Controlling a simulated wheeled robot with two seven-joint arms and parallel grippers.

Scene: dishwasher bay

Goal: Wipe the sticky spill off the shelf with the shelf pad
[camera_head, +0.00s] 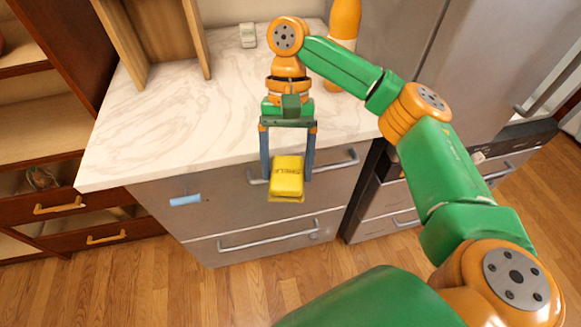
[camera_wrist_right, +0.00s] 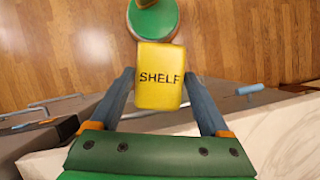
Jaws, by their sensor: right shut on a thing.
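The yellow shelf pad (camera_head: 287,177), lettered SHELF, is held between the fingers of my right gripper (camera_head: 287,180). It hangs in front of the grey drawers, below the counter's front edge. In the right wrist view the pad (camera_wrist_right: 160,92) sits between the fingertips of the gripper (camera_wrist_right: 158,78), its lettering facing the camera. A brown wooden shelf unit (camera_head: 40,125) stands at the far left, partly cut off. I cannot make out a sticky spill in either view. My left gripper is out of view.
The white marble counter (camera_head: 180,125) is mostly clear. It holds an open wooden box (camera_head: 197,45), a small pale item (camera_head: 247,35) and an orange bottle (camera_head: 345,20). Drawer handles (camera_head: 268,236) stick out below. A blue strip (camera_head: 185,200) is on the upper drawer. Wooden floor lies in front.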

